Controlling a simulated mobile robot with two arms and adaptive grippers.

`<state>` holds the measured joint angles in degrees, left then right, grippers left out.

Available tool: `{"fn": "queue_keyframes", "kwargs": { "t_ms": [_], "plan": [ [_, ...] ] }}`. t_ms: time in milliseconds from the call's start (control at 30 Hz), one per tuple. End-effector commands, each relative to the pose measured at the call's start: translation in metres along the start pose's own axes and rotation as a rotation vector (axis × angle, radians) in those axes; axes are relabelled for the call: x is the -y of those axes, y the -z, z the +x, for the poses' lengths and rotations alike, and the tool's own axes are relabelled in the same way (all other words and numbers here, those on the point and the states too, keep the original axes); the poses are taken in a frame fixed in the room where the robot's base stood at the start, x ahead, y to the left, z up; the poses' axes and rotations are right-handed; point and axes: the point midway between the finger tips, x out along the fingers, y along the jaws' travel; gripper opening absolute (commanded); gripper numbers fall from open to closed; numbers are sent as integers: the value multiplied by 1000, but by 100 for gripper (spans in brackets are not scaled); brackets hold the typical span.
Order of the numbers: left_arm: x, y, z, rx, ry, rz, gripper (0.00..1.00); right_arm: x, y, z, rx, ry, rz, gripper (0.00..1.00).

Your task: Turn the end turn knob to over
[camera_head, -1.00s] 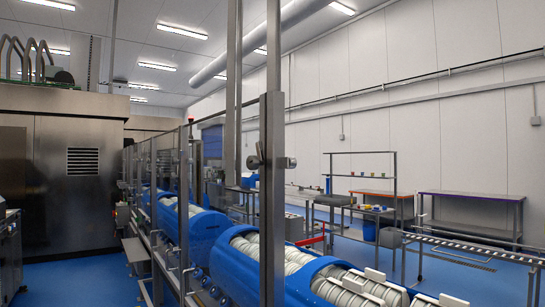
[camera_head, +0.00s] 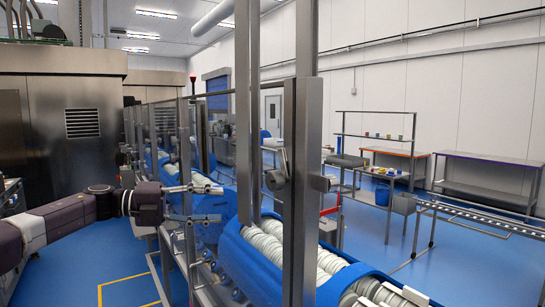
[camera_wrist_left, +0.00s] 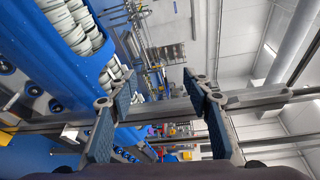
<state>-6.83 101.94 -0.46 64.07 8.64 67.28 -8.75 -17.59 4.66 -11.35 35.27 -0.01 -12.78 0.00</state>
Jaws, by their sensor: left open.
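A metal turn knob (camera_head: 275,180) sits on the near steel post (camera_head: 302,190) of the guard frame, around mid-height in the head view. A short lever-like piece stands up beside it. I cannot read any marking on it. My left gripper (camera_head: 221,203) is open and empty, to the left of the knob and apart from it, its fingers pointing right. In the left wrist view the two padded fingers (camera_wrist_left: 158,76) are spread with nothing between them. Steel bars cross behind them, and I cannot make out the knob there. My right gripper is not in view.
A steel cabinet (camera_head: 75,125) stands at the left. A roller conveyor (camera_head: 470,215) and side tables (camera_head: 485,165) are at the right. Blue floor (camera_head: 90,265) is clear at the lower left.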

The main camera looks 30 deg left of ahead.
Motion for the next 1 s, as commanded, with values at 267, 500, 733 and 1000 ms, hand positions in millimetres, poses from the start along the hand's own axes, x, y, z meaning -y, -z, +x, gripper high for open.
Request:
{"fn": "queue_keyframes", "kwargs": {
  "t_ms": [267,500,733,1000],
  "plan": [
    [138,99,31,-364,-112,238,45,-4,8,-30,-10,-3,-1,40],
    [153,124,44,-436,-137,273,45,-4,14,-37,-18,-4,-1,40],
    [147,138,77,-434,-138,271,45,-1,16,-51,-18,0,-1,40],
    [141,148,102,-430,-135,272,45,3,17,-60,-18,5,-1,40]
  ]
}}
